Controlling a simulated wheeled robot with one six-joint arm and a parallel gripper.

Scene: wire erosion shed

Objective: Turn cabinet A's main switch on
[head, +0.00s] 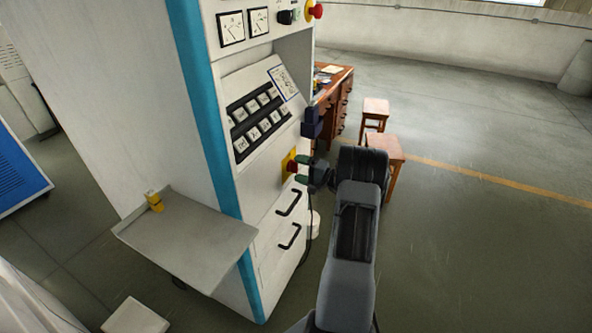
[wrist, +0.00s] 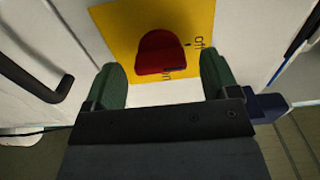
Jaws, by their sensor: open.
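The main switch is a red knob (head: 292,167) on a yellow plate (head: 288,155) low on the front of the white cabinet (head: 225,200) with a teal edge stripe. No letter A is readable on it. My gripper (head: 302,169) is open and faces the plate. Its green fingertips (wrist: 162,78) stand left and right of the knob in the wrist view, apart from it.
Two black handles (head: 289,203) are below the switch; one handle (wrist: 40,85) is left of my gripper. A button panel (head: 258,118) and red emergency button (head: 315,11) are above. A grey shelf (head: 190,232) juts out left. Stools (head: 388,148) and a desk (head: 335,85) stand behind.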

